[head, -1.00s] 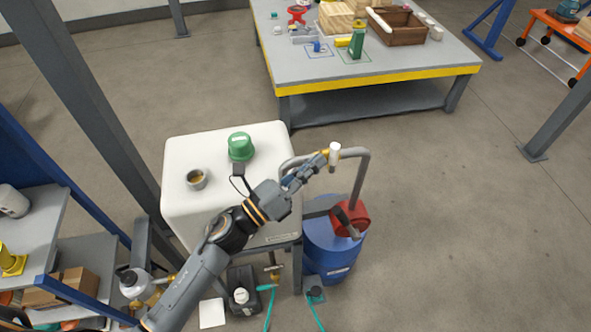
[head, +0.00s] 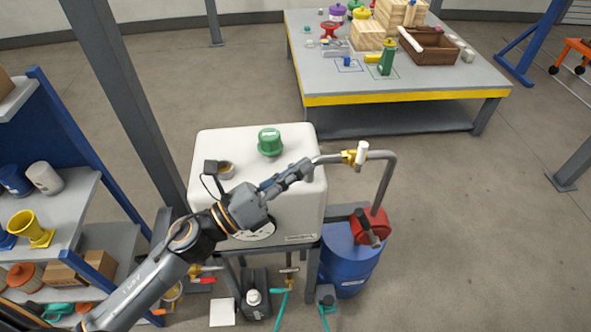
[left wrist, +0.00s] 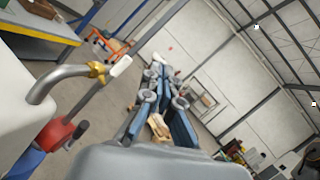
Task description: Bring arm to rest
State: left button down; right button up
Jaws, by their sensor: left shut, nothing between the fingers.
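My left arm reaches in from the lower left of the head view. My left gripper (head: 300,171) is shut and empty, in front of the upper right of the white tank (head: 215,145). Its fingers also show in the left wrist view (left wrist: 157,90), with nothing between them. A grey pipe with a brass valve and white handle (head: 362,153) is just right of the fingertips in the head view; I cannot tell the gap in depth. My right gripper is in neither view.
A blue drum (head: 350,262) with a red pump (head: 376,224) stands to the right. Shelves (head: 75,205) are at left, a workbench (head: 400,98) behind.

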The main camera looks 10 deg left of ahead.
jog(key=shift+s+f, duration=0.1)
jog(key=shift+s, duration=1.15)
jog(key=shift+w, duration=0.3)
